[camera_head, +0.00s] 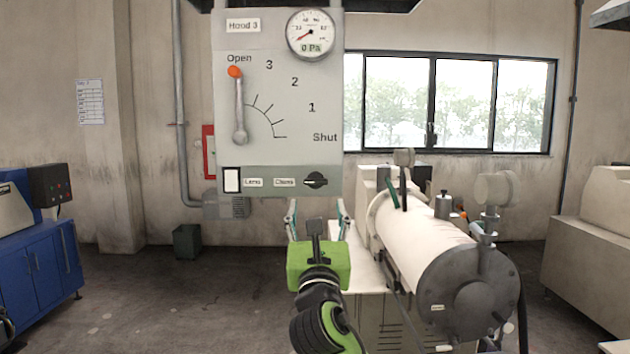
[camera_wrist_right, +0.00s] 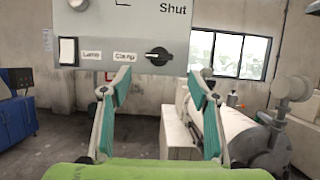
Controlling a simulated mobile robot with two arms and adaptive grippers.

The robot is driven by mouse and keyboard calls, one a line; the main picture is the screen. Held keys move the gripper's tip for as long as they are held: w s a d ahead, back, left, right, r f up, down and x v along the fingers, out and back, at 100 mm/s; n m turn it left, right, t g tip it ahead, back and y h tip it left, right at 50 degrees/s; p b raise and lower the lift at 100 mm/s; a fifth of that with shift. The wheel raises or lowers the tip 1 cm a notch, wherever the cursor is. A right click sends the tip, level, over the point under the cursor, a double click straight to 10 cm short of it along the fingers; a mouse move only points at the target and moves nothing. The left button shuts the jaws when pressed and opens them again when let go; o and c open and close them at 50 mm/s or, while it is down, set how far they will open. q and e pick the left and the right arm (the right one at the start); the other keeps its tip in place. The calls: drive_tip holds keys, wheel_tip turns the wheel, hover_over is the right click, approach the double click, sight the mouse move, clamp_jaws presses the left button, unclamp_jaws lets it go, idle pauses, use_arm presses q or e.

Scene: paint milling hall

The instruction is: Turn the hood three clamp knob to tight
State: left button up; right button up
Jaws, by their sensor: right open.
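The clamp knob (camera_head: 316,180) is a small black knob at the lower right of the grey Hood 3 panel (camera_head: 290,160), beside the Clamp label (camera_head: 284,182). Its grip lies roughly level; the exact setting is too small to read. In the right wrist view the knob (camera_wrist_right: 158,57) sits above and between my fingertips. My right gripper (camera_head: 318,208) is open and empty, just below the panel's lower edge in the head view, with its fingers pointing toward the panel. It also shows in the wrist view (camera_wrist_right: 158,79), apart from the knob. My left gripper is not in view.
The panel also carries a lever (camera_head: 239,105) with an orange ball at Open, a gauge (camera_head: 310,34) reading 0 Pa and a white rocker switch (camera_head: 232,180). A white cylindrical mill (camera_head: 420,245) stands to the right.

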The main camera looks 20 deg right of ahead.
sight(316, 183)
drive_tip(key=p+x, duration=0.2)
drive_tip(key=x, duration=0.5)
drive_tip(key=shift+w+r+p, duration=0.2)
drive_tip(key=shift+w+p, duration=0.05)
drive_tip(key=shift+p, duration=0.05)
drive_tip(key=shift+w+d+r, duration=0.2)
drive_tip(key=shift+w, duration=0.5)
drive_tip(key=c, duration=1.1)
